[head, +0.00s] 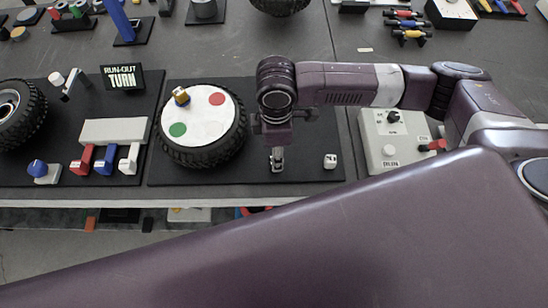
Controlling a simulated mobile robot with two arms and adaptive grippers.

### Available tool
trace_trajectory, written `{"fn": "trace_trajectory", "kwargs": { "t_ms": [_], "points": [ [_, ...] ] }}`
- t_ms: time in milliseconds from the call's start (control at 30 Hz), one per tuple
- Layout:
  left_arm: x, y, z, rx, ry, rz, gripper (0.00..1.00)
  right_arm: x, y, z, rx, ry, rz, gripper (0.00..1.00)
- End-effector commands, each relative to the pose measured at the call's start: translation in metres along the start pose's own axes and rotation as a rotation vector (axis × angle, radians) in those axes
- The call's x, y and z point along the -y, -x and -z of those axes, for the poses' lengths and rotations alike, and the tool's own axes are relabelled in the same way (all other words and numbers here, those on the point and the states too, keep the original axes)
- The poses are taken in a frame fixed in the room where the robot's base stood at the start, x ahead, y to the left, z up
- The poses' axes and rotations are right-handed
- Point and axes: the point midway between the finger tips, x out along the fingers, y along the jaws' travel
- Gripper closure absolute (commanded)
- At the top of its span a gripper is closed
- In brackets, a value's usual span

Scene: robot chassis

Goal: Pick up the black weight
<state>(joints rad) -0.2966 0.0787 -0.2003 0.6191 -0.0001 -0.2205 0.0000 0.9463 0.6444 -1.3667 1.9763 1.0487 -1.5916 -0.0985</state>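I cannot clearly pick out a black weight in the head view. My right gripper (278,160) points down over the black board (308,172), right of a tyre with a white top (200,128). A small silvery part shows at its fingertips, but I cannot tell if it is a finger or a held thing. Whether the fingers are open or shut is unclear. A small white block (330,161) with a dark mark lies on the board to the right of the gripper. My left gripper is not in view.
The white top has a red spot, a green spot and a small gold-and-dark piece (181,97). A grey switch box (390,140) stands right. My purple arm link covers the foreground.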

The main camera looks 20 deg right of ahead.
Motion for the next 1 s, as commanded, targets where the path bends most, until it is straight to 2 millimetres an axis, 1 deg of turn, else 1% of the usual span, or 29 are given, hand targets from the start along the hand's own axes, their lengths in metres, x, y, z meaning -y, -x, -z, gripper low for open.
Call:
{"fn": "trace_trajectory", "kwargs": {
  "t_ms": [33, 100, 167, 200, 267, 333, 400, 500, 567, 633, 900, 1000],
  "points": [
    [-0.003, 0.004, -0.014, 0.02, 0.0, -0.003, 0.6, 0.0, -0.005, -0.002, 0.003, -0.001, 0.001, 0.58],
    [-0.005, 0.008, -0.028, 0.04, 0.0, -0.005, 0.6, 0.001, -0.014, -0.005, 0.003, -0.002, 0.002, 0.58],
    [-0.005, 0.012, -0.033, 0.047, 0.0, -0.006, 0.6, 0.001, -0.023, -0.008, 0.003, -0.003, 0.001, 0.58],
    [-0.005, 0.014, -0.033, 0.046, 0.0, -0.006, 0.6, 0.001, -0.029, -0.01, 0.003, -0.003, 0.001, 0.58],
    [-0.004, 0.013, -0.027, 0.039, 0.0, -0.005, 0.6, 0.001, -0.039, -0.008, 0.002, -0.001, 0.001, 0.58],
    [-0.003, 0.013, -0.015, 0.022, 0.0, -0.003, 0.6, 0.0, -0.045, -0.007, 0.0, -0.001, -0.001, 0.58],
    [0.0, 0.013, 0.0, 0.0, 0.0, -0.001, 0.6, 0.001, -0.049, -0.007, 0.0, 0.0, -0.001, 0.58],
    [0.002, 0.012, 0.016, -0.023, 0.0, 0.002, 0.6, 0.0, -0.051, -0.007, -0.001, 0.001, -0.002, 0.58],
    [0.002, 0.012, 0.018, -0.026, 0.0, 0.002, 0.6, 0.0, -0.05, -0.007, -0.001, 0.001, -0.002, 0.58],
    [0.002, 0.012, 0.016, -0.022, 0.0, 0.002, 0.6, 0.0, -0.05, -0.007, -0.001, 0.0, -0.002, 0.59],
    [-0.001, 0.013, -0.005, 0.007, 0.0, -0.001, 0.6, 0.0, -0.05, -0.007, -0.001, 0.0, -0.002, 0.89],
    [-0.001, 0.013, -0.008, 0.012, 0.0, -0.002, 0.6, 0.0, -0.05, -0.007, -0.001, 0.0, -0.002, 0.99]
  ]
}}
